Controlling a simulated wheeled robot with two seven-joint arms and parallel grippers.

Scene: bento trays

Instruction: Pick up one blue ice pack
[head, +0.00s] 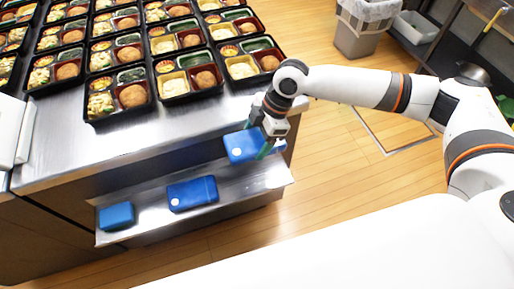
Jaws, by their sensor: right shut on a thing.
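My right gripper (258,144) reaches in from the right, over the right end of the low steel shelf (262,176). It is shut on a blue ice pack (240,146), which is tilted and appears to be above the shelf. A second blue ice pack (192,193) lies near the middle of the shelf. A third blue ice pack (116,216) lies at the shelf's left end. My left gripper is not in view.
Several filled bento trays (119,113) stand in rows on the steel table (60,150) above the shelf. A grey bin (356,40) and a white tub (415,27) stand at the back right. The wooden floor (335,170) right of the table is clear.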

